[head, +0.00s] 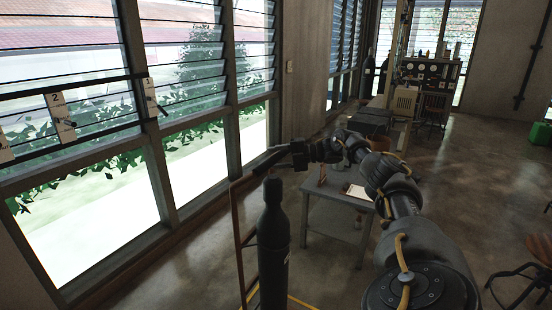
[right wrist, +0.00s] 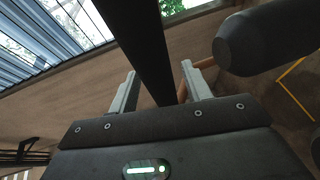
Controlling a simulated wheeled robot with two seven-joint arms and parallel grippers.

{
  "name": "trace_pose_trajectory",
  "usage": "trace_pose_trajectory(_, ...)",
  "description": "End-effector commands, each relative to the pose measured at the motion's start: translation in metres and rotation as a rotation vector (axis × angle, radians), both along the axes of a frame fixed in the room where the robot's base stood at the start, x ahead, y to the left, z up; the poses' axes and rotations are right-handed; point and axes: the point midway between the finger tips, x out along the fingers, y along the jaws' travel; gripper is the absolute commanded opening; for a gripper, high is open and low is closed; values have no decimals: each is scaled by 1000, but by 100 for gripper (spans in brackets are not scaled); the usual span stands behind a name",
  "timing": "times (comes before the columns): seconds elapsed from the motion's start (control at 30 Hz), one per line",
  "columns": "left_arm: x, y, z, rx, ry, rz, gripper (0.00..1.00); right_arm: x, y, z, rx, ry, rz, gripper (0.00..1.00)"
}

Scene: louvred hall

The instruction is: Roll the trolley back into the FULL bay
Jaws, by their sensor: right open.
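The trolley (head: 238,232) is a thin rust-brown upright frame at the lower middle of the head view. A dark gas cylinder (head: 273,245) stands upright against it and hides part of the frame. My right gripper (head: 264,164) is above the cylinder, close to the top of the trolley frame. In the right wrist view, the right gripper (right wrist: 159,70) is open, with its two grey fingers apart. A brown bar (right wrist: 183,66) shows by the right-hand finger; I cannot tell whether they touch. The cylinder (right wrist: 262,42) is at upper right there. My left gripper is not in view.
Yellow floor lines (head: 300,302) show beside the cylinder's foot. A grey table (head: 335,215) with small items stands just right of the cylinder. Louvred windows (head: 190,60) line the left, with numbered tags (head: 60,115). A stool (head: 528,262) is at right; open floor lies between.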

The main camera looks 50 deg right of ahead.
Motion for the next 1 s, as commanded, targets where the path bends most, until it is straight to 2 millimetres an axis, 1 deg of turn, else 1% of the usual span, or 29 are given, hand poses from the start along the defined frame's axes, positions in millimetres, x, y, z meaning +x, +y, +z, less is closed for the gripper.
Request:
trace_pose_trajectory(0.07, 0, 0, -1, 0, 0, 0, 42, -2, -1, 0, -1, 1, 0, 49)
trace_pose_trajectory(0.17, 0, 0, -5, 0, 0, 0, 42, -10, -7, 0, -1, 2, -2, 49)
trace_pose_trajectory(0.27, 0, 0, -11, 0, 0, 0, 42, -24, -15, 2, -2, 1, -1, 49)
trace_pose_trajectory(0.4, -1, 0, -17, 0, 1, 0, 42, -48, -30, 8, -2, 3, -1, 49)
trace_pose_trajectory(0.6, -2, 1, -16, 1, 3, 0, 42, -75, -47, 16, -1, 2, 0, 49)
trace_pose_trajectory(0.8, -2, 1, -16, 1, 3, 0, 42, -88, -54, 19, 0, 0, 2, 49)
trace_pose_trajectory(1.0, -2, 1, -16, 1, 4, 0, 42, -89, -54, 19, 1, 0, 3, 49)
